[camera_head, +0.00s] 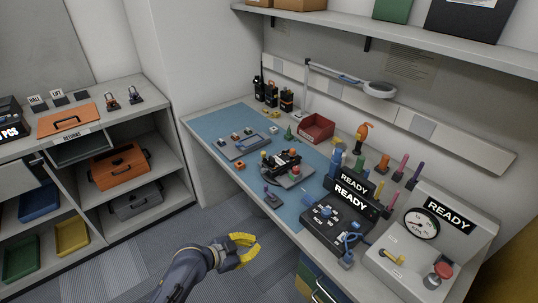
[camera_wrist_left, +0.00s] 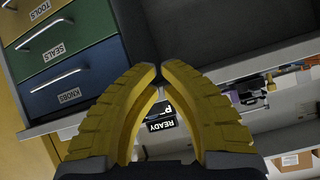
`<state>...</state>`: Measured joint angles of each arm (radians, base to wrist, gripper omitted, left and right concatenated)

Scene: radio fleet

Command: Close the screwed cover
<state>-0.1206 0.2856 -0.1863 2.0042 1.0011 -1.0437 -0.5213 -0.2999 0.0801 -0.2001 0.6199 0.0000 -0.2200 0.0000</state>
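My left gripper (camera_head: 256,245) has yellow fingers and hangs over the floor in front of the workbench, apart from everything on it. In the left wrist view its fingertips (camera_wrist_left: 159,68) are nearly together with nothing between them. A dark device with small coloured parts (camera_head: 285,160) sits on the blue mat (camera_head: 208,129) at the middle of the bench. A grey plate with small knobs and a handle (camera_head: 245,145) lies to its left. I cannot tell which part is the screwed cover. My right gripper is in neither view.
A red bin (camera_head: 316,128) stands behind the device. A black READY unit (camera_head: 338,220) and a gauge box (camera_head: 421,238) fill the bench's right. A lamp (camera_head: 379,90) reaches over the back. Labelled drawers (camera_wrist_left: 60,70) show in the wrist view. The floor around my gripper is clear.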

